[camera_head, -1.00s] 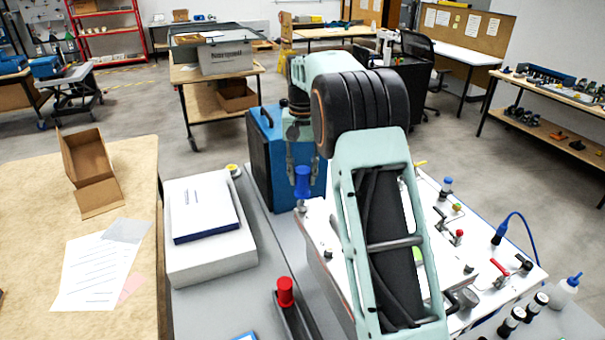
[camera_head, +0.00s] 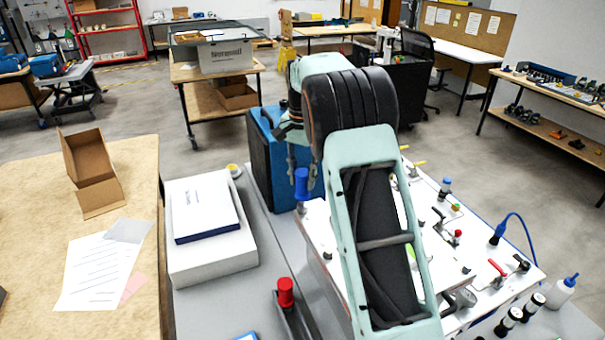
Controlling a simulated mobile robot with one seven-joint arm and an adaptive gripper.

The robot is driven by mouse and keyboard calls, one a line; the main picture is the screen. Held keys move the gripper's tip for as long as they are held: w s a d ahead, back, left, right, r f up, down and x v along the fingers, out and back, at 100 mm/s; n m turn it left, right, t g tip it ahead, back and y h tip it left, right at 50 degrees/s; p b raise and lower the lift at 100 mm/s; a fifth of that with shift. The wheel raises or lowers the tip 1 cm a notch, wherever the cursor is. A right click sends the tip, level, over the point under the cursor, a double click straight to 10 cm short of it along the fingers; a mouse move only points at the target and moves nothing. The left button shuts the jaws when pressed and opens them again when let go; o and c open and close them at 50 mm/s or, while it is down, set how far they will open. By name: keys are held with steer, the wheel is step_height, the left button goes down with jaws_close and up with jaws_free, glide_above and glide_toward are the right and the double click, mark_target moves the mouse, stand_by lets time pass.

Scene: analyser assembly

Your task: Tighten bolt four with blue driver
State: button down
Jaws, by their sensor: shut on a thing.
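The blue driver (camera_head: 301,188) stands upright at the far left corner of the white analyser panel (camera_head: 312,220). My gripper (camera_head: 300,168) is above it, with its fingers down around the top of the blue handle, shut on it. The lower end of the driver is small, and I cannot tell whether it touches a bolt. My own arm hides much of the panel's left and middle, and I cannot pick out bolt four.
A blue case (camera_head: 262,160) stands right behind the driver. A red-handled tool (camera_head: 286,292) sits in a dark holder in front. Clamps, knobs and a blue cable (camera_head: 520,222) crowd the panel's right side.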

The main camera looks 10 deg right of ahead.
steer(key=m, duration=1.3)
steer(key=c, duration=1.6)
jaws_free()
steer(key=shift+c, duration=0.7)
jaws_close()
